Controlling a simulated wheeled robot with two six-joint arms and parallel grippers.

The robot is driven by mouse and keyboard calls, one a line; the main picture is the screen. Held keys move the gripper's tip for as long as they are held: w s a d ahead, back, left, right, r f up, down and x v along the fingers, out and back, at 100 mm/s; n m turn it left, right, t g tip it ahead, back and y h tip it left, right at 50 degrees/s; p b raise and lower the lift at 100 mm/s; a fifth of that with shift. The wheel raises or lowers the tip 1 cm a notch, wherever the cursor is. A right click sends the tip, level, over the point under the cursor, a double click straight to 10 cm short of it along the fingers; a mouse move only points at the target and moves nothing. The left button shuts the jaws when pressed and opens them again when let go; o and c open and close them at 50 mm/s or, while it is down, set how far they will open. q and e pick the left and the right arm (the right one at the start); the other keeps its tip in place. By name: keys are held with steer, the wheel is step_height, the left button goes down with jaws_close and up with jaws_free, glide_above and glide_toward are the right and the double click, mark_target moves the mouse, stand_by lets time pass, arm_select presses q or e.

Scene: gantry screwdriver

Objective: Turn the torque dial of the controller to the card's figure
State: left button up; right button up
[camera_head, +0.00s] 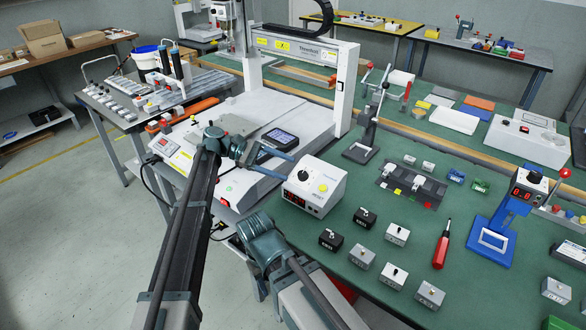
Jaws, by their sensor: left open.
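I cannot tell whether a finger touches the box. The dial's setting and the display's digits are too small to read. I cannot make out a card with a figure. My right arm shows low in the middle, but its gripper does not show.
The white gantry machine (348,75) stands behind, with a dark-screened panel (281,137) near my left gripper. Several small switch boxes (362,257) and a red screwdriver (441,245) lie right of the controller. A blue stand (492,238) is further right.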

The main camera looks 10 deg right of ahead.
arm_select(q)
steer(key=p+v, duration=0.2)
steer(key=v, duration=0.7)
steer(key=shift+a, duration=0.3)
steer(key=shift+w, duration=0.1)
steer(key=s+a+f+m+t+y, duration=0.2)
steer(key=s+a+f+t+y, duration=0.4)
steer(key=s+f, duration=0.55)
steer(key=s+a+f+m+t+y, duration=0.1)
steer(key=s+a+f+m+y, duration=0.15)
steer(key=s+a, duration=0.5)
steer(key=s+a+f+m+t+y, duration=0.1)
steer(key=s+a+f+m+y, duration=0.2)
steer(key=s+a, duration=0.5)
steer(key=s+d+r+m+g+y, duration=0.1)
steer(key=s+d+m+y, duration=0.25)
steer(key=d, duration=0.55)
step_height(320, 180, up, 16)
steer(key=p, duration=1.6)
steer(key=shift+s+r+h, duration=0.25)
steer(key=shift+s+h, duration=0.15)
steer(key=shift+s, duration=0.05)
